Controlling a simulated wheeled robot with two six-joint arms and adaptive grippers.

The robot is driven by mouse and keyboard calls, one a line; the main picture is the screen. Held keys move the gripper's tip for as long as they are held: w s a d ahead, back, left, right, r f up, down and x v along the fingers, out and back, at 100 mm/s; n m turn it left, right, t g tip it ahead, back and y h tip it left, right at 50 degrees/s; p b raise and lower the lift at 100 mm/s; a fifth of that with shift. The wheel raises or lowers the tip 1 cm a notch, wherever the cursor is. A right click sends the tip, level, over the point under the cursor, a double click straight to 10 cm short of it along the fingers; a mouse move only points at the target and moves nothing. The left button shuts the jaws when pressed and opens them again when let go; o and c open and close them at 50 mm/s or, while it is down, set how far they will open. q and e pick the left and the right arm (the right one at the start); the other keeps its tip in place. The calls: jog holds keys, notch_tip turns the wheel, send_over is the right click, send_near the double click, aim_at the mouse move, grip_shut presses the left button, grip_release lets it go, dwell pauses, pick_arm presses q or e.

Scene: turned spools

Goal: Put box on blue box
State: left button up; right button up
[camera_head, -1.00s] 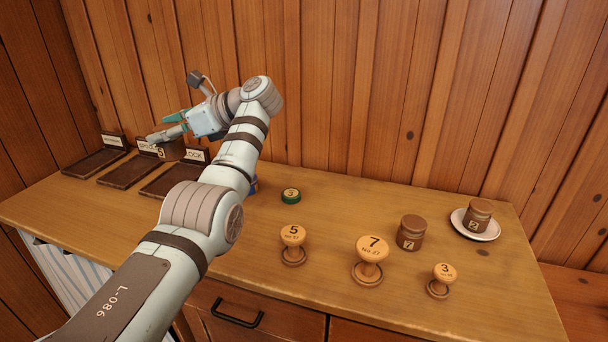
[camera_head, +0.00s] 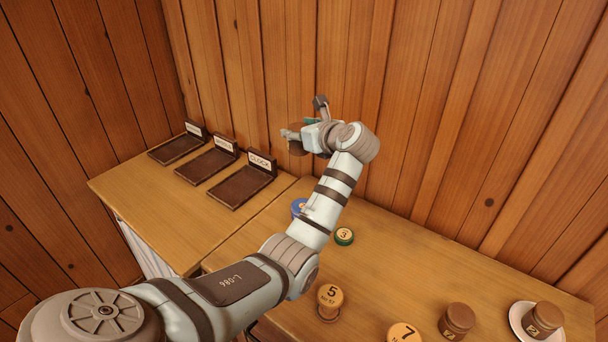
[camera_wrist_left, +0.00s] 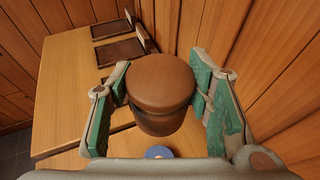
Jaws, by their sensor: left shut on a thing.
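My left gripper (camera_head: 294,136) is shut on a round brown lidded box (camera_head: 298,147). It holds the box in the air above the back of the tabletop. In the left wrist view the brown box (camera_wrist_left: 161,90) sits upright between the green finger pads of the left gripper (camera_wrist_left: 162,92). The blue box (camera_head: 298,206) stands on the table below, partly behind my left forearm. Its blue top also shows in the left wrist view (camera_wrist_left: 159,152), partly hidden by the gripper body. The two boxes are apart. My right gripper is out of view.
Several dark labelled trays stand at the left, among them the CLOCK tray (camera_head: 240,187). Spools (camera_head: 329,300), a brown box (camera_head: 457,320) and a box on a saucer (camera_head: 519,326) stand at the right. A wooden wall closes the back.

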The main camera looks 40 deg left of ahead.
aim_at(303, 155)
pick_arm(q)
jog(key=r+p, duration=0.1)
jog(key=s+d+r+m+t+p, duration=0.1)
jog(key=r+m+t+h+p, duration=0.1)
jog(key=shift+s+d+r, duration=0.2)
jog(key=shift+d+r, duration=0.05)
jog(key=shift+r, duration=0.05)
jog(key=f, duration=0.4)
jog(key=f+b, duration=0.1)
jog(key=f, duration=0.3)
jog(key=shift+w+d, duration=0.2)
notch_tip(303, 155, down, 13)
jog(key=shift+b, duration=1.25)
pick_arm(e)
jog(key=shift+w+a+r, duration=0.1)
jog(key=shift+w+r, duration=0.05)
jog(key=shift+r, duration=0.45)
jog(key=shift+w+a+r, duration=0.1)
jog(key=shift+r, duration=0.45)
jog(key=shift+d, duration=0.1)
pick_arm(q)
jog(key=o, duration=0.7)
jog(key=shift+f, duration=0.15)
jog(key=o, duration=0.4)
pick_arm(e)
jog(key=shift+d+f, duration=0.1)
pick_arm(q)
jog(key=shift+o, duration=0.2)
